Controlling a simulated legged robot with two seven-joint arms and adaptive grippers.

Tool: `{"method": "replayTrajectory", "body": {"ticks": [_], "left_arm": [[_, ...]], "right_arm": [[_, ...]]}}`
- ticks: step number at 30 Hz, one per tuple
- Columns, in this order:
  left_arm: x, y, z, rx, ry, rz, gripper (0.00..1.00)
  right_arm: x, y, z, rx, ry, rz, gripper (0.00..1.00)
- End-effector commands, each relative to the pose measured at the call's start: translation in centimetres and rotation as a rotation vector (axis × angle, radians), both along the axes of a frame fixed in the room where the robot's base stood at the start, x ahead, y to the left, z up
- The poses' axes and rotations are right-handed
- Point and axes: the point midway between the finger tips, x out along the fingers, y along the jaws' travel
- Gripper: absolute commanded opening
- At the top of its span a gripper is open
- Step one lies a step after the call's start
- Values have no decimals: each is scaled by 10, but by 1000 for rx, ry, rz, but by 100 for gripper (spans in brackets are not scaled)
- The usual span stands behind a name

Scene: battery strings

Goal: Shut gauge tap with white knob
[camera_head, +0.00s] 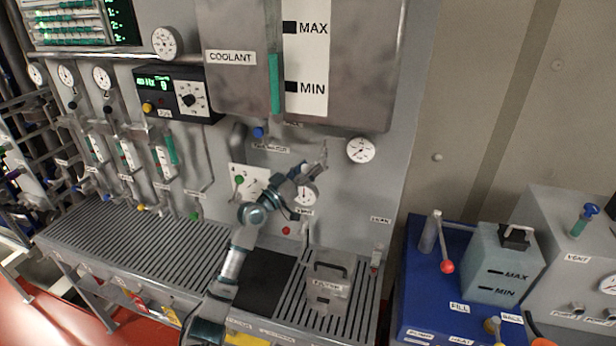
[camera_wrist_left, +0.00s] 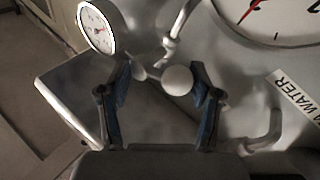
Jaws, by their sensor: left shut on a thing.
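The white knob (camera_wrist_left: 177,80) is a small round ball between the two fingers of my left gripper (camera_wrist_left: 163,100) in the left wrist view. A thin grey stem or pipe lies beside it. A small round gauge (camera_wrist_left: 97,27) is up and left of the knob. In the head view my left gripper (camera_head: 318,164) is raised against the grey panel, below the coolant tank, and is shut on the knob. The knob itself cannot be made out there. The finger contacts are not clearly visible. My right gripper is not in view.
The coolant tank (camera_head: 300,60) is above my gripper. A white gauge (camera_head: 361,150) is to its right, another (camera_head: 304,194) just below. A large dial (camera_wrist_left: 275,15) and a pipe (camera_wrist_left: 265,135) lie close in the wrist view. A handled box (camera_head: 328,285) stands on the slatted bench.

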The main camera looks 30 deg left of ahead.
Motion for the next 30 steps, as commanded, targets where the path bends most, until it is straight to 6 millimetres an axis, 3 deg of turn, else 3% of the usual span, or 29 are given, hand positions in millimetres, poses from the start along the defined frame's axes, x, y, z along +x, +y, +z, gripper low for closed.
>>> {"method": "replayTrajectory", "body": {"ticks": [1,4,10,22,30], "left_arm": [[1,1,-7,-45,-10,5,29],[2,-1,-8,-139,-32,5,29],[3,-6,-10,-325,-77,3,29],[5,-17,-13,-690,-163,-1,29],[7,-24,-14,-888,-210,-3,29]], "right_arm": [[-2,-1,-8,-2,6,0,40],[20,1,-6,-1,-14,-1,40],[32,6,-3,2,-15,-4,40],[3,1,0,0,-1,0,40],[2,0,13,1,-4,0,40]]}}
